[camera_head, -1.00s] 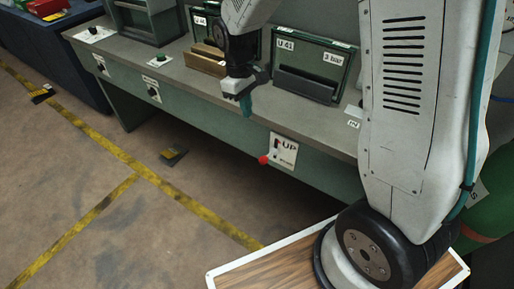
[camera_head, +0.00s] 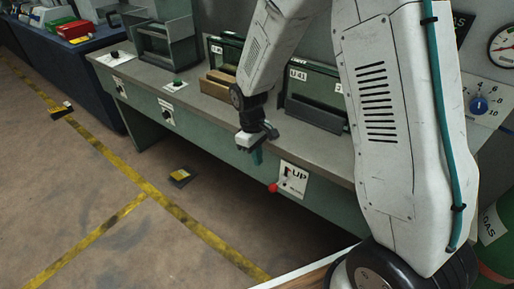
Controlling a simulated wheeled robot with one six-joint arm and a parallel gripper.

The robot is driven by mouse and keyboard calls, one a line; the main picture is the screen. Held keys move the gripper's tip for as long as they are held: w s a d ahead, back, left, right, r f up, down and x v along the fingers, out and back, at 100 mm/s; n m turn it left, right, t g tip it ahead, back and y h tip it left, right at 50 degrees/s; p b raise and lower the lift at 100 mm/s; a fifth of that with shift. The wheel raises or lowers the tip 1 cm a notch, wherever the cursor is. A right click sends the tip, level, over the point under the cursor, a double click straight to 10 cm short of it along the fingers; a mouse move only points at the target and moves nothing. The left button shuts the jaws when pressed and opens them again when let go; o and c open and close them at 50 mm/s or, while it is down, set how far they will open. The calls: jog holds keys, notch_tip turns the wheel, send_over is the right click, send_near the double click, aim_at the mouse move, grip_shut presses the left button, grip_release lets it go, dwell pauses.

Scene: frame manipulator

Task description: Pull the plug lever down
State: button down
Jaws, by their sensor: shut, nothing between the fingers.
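The plug lever (camera_head: 281,184) is a short lever with a red ball knob at its left end. It sits on a white plate (camera_head: 294,181) marked "UP" on the green front panel of the bench, below the worktop edge. My gripper (camera_head: 257,157) has teal fingertips pointing down and is shut with nothing in it. In the picture it is just above and left of the plate, in front of the worktop edge. It appears apart from the lever; the exact depth gap cannot be told.
The grey worktop (camera_head: 190,95) carries a wooden block (camera_head: 217,86) and a dark unit marked U 41 (camera_head: 312,97). Other switches (camera_head: 166,112) sit on the front panel to the left. A gauge and blue knob (camera_head: 478,105) are at the right. The floor in front is largely clear.

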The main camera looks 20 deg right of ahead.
aim_at(273, 188)
jog(key=s+d+f, duration=0.2)
jog(key=s+f, duration=0.1)
jog(key=f, duration=0.3)
jog(key=shift+s, duration=0.2)
jog(key=shift+s+a+f, duration=0.2)
jog(key=shift+a+f, duration=0.05)
jog(key=shift+f, duration=0.15)
dwell(0.3)
jog(key=f, duration=0.1)
jog(key=a+f, duration=0.1)
jog(key=f, duration=0.1)
jog(key=s+f, duration=0.1)
jog(key=shift+a+f, duration=0.2)
jog(key=shift+a, duration=0.1)
jog(key=shift+r, duration=0.15)
dwell(1.5)
jog(key=shift+r, duration=0.7)
